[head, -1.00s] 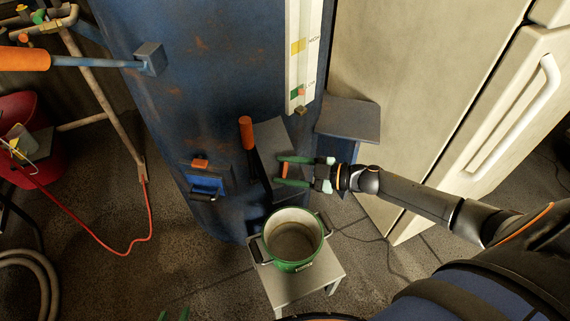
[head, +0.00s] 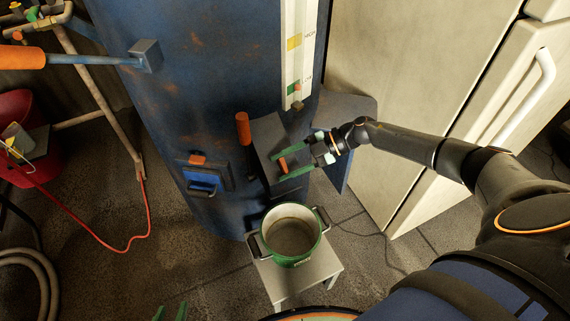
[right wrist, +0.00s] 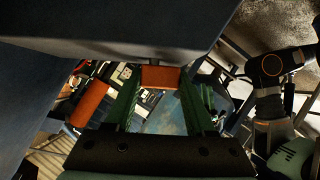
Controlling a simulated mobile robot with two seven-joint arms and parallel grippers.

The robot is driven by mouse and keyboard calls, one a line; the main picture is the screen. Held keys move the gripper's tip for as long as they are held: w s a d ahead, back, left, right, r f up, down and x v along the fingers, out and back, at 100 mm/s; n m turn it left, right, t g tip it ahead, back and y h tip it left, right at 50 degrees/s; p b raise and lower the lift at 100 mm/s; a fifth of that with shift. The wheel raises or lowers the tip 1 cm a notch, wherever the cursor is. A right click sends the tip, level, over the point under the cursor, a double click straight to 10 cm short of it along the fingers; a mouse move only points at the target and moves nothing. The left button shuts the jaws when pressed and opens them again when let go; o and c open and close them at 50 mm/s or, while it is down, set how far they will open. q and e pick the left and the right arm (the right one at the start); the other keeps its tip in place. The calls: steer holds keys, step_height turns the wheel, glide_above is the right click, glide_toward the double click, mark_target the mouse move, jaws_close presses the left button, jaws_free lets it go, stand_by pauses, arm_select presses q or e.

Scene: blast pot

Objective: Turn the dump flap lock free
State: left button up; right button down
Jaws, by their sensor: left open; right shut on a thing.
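The dump flap lock appears to be the small orange tab (head: 283,166) on the dark grey box (head: 268,135) low on the blue blast pot (head: 215,75). In the right wrist view, the orange tab (right wrist: 160,77) sits between the green fingers (right wrist: 162,100). An orange-handled lever (head: 243,128) stands beside the box, and its handle also shows in the wrist view (right wrist: 91,105). My left gripper (head: 170,312) is open and empty at the bottom edge, with only its fingertips showing.
A green pot (head: 291,258) stands on a small stool (head: 325,268) below the box. A latched hatch (head: 202,181) is to the left. A pale cabinet (head: 415,90) stands right, behind my right arm. A red hose (head: 105,238) lies on the floor left.

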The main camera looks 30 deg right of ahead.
steer(key=shift+a, duration=0.1)
steer(key=shift+c, duration=1.2)
jaws_free()
steer(key=v, duration=1.2)
steer(key=shift+d, duration=0.25)
steer(key=shift+a+r, duration=0.1)
